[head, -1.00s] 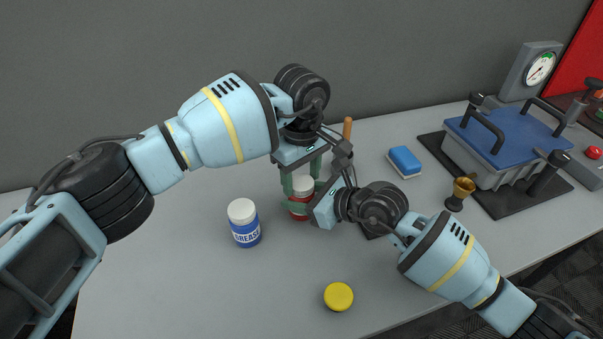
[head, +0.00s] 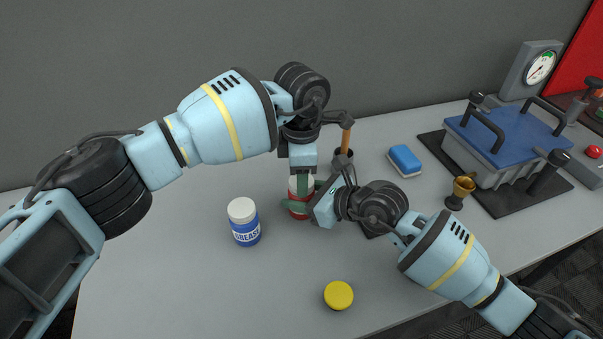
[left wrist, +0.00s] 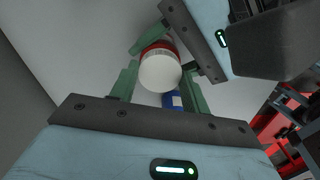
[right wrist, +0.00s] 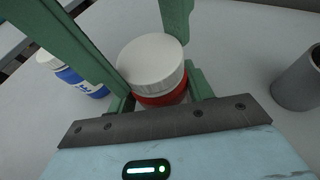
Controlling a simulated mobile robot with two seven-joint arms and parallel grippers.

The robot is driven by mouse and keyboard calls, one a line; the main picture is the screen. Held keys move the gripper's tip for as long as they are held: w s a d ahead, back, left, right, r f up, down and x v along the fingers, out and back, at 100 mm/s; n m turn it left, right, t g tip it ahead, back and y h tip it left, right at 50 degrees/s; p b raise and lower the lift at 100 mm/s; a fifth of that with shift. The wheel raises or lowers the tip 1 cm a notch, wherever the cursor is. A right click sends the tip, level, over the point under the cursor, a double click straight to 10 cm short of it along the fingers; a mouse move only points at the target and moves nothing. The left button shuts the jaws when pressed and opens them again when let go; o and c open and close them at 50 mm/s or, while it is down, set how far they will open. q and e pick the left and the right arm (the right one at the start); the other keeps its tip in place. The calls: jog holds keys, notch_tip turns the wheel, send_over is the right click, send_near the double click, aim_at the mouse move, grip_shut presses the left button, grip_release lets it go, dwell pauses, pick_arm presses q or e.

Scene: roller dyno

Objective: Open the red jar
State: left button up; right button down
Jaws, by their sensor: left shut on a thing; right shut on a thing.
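The red jar (head: 303,215) stands upright on the table with its white lid (head: 293,184) on top. My left gripper (head: 301,186) points down from above and is shut on the lid. In the left wrist view, its fingers flank the round white lid (left wrist: 160,73). My right gripper (head: 298,207) comes in from the right, low down, and is shut on the red body. In the right wrist view, the red body (right wrist: 165,98) sits between its fingers under the lid. Fingers hide part of the jar.
A blue grease jar (head: 246,232) with a white lid stands left of the red jar. A yellow disc (head: 339,296) lies in front. A grey cup (head: 343,160) with a wooden handle, a blue sponge (head: 405,159), a brass cup (head: 463,186) and a blue-lidded box (head: 508,133) stand right.

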pick_arm(q)
jog(key=n, duration=0.6)
jog(key=o, duration=1.1)
jog(key=shift+c, duration=0.2)
jog(key=shift+d, duration=0.1)
jog(key=shift+s, duration=0.1)
jog(key=shift+r, duration=2.3)
